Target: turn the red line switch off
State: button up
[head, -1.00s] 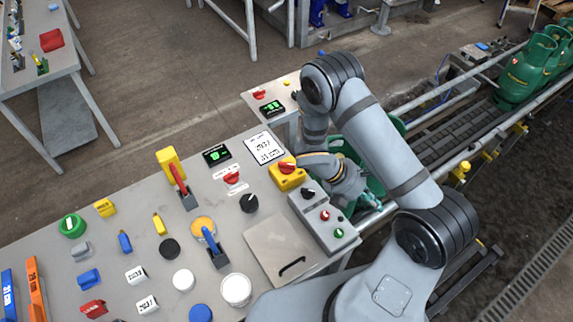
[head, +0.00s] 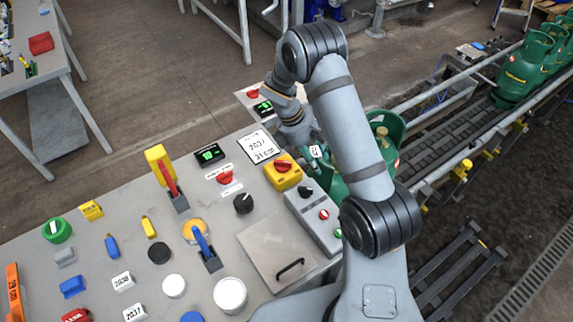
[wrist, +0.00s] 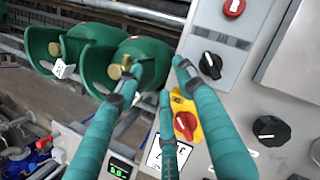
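A red rotary switch on a yellow box (head: 283,169) sits at the right of the grey control panel. It also shows in the wrist view (wrist: 186,124), just beyond my fingertips. Another red knob (head: 225,178) with white labels is on the panel to its left, and a further red knob (head: 252,93) is at the far end. I cannot tell from labels which is the line switch. My gripper (wrist: 158,80) has its teal fingers spread and empty, above the yellow box and the green cylinders.
Green gas cylinders (head: 527,70) stand on the conveyor (head: 450,125) at right, with more (wrist: 115,65) close to my fingers. A grey button box (head: 316,215) adjoins the yellow switch. A red lever (head: 168,178), a blue lever (head: 203,245) and a black knob (head: 243,203) rise from the panel.

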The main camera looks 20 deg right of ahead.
jog(key=w+a+r+m+t+y, duration=0.1)
jog(key=w+a+r+m+y, duration=0.1)
jog(key=w+a+r+m, duration=0.3)
jog(key=n+y, duration=0.2)
send_over(283, 164)
jog(key=d, duration=0.1)
jog(key=shift+n, duration=0.3)
jog(key=f+p, duration=0.1)
jog(key=f, duration=0.2)
jog(key=f+p, duration=0.1)
jog(key=f, duration=0.3)
jog(key=f+p, duration=0.1)
jog(key=f, duration=0.2)
jog(key=shift+w+d+f, duration=0.1)
jog(key=shift+w+f, duration=0.2)
jog(key=shift+w, duration=0.1)
jog(key=shift+c, duration=1.3)
grip_shut()
